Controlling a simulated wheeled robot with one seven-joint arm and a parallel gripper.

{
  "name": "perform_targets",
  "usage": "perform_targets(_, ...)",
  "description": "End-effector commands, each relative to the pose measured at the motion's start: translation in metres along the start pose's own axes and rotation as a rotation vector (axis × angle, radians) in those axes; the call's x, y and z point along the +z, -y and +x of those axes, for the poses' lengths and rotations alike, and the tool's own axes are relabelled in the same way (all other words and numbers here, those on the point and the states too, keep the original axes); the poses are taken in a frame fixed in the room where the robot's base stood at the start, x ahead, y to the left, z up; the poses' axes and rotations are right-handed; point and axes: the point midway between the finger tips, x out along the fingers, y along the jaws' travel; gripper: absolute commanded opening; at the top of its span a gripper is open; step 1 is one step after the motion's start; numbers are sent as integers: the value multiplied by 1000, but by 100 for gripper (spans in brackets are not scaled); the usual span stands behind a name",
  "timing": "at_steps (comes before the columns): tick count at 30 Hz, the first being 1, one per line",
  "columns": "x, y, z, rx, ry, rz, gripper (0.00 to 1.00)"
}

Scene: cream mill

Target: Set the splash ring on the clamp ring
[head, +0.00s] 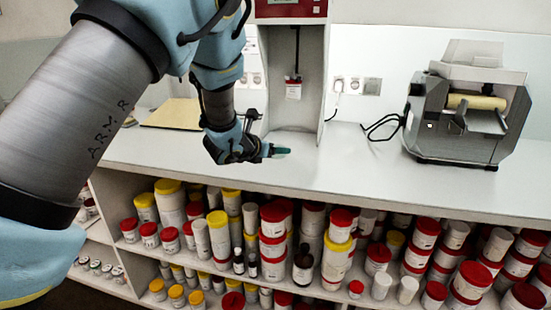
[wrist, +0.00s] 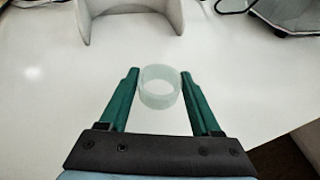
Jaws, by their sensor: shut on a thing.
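The splash ring appears to be the pale, translucent short cylinder (wrist: 160,101) between the green fingers in the wrist view. It is upright, with its open top showing. My gripper (wrist: 159,77) is shut on it, one finger at each side. In the head view my gripper (head: 276,151) is over the white counter, in front of the mill stand, and the ring is hard to make out there. I cannot pick out the clamp ring in either view.
The mill stand (head: 309,115), grey with a red panel on top, stands behind my gripper; its curved base (wrist: 90,30) is ahead in the wrist view. A grey machine (head: 455,140) stands at right. Shelves of jars (head: 273,222) lie below. The counter (head: 345,175) between is clear.

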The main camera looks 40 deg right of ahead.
Motion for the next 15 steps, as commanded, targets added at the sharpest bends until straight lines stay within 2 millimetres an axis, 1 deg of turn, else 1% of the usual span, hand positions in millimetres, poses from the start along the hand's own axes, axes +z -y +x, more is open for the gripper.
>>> perform_targets(1,-8,0,3,0,-5,-1,13)
perform_targets(3,-18,0,7,0,-5,0,13)
perform_targets(6,-29,0,11,1,-4,0,13)
perform_targets(9,-32,0,13,0,0,1,13)
perform_targets(15,-33,0,13,0,0,1,13)
